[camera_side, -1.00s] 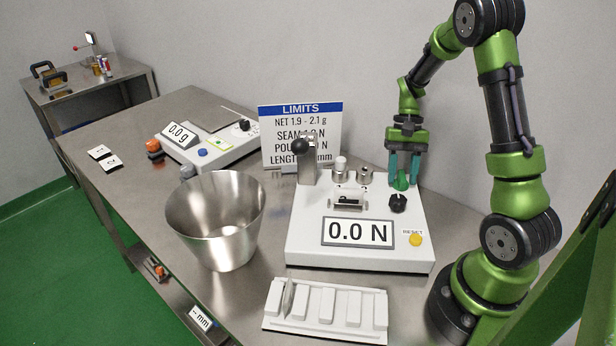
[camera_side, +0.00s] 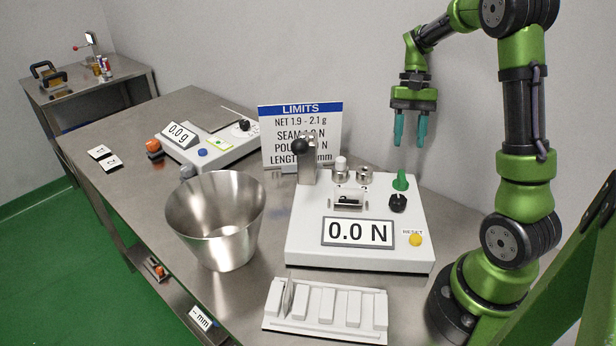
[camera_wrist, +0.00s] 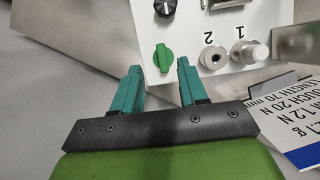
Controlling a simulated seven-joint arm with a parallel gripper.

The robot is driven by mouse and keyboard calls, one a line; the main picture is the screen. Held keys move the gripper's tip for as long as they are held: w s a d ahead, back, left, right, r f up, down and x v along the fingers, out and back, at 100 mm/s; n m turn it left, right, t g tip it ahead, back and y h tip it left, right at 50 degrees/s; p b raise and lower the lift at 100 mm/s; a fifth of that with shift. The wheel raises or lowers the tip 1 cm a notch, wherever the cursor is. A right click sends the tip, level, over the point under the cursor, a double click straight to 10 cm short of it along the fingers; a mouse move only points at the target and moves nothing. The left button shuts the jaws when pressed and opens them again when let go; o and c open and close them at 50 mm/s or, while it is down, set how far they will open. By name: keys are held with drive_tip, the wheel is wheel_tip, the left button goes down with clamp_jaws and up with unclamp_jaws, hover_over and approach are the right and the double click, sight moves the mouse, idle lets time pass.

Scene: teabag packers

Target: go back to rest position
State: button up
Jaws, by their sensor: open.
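My gripper (camera_side: 410,130) has teal fingers, open and empty, pointing down. It hangs in the air above the back right part of the white force tester (camera_side: 300,240), clear of its green knob (camera_side: 401,181). In the wrist view the two fingers (camera_wrist: 157,85) stand apart, and the green knob (camera_wrist: 164,58) shows beyond them on the tester's top, with nothing between the fingers. The tester's display reads 0.0 N.
A steel bucket (camera_side: 185,222) stands left of the tester. A white tray with several slots (camera_side: 272,322) lies in front. The LIMITS sign (camera_side: 300,108) and a scale (camera_side: 215,156) stand behind. The space around my gripper is free.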

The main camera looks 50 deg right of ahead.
drive_tip(key=shift+d, duration=0.1)
drive_tip(key=shift+d+f, duration=0.1)
drive_tip(key=shift+f, duration=0.1)
drive_tip(key=s+a+r+n+t+h, duration=0.1)
drive_tip(key=s+a+r+n+t, duration=0.1)
drive_tip(key=a, duration=0.9)
drive_tip(key=s+a+r+n+t, duration=0.2)
drive_tip(key=a+r+n+t, duration=0.3)
drive_tip(key=a, duration=0.7)
wheel_tip(320, 180, up, 2)
drive_tip(key=t, duration=0.2)
drive_tip(key=shift+t+h, duration=0.4)
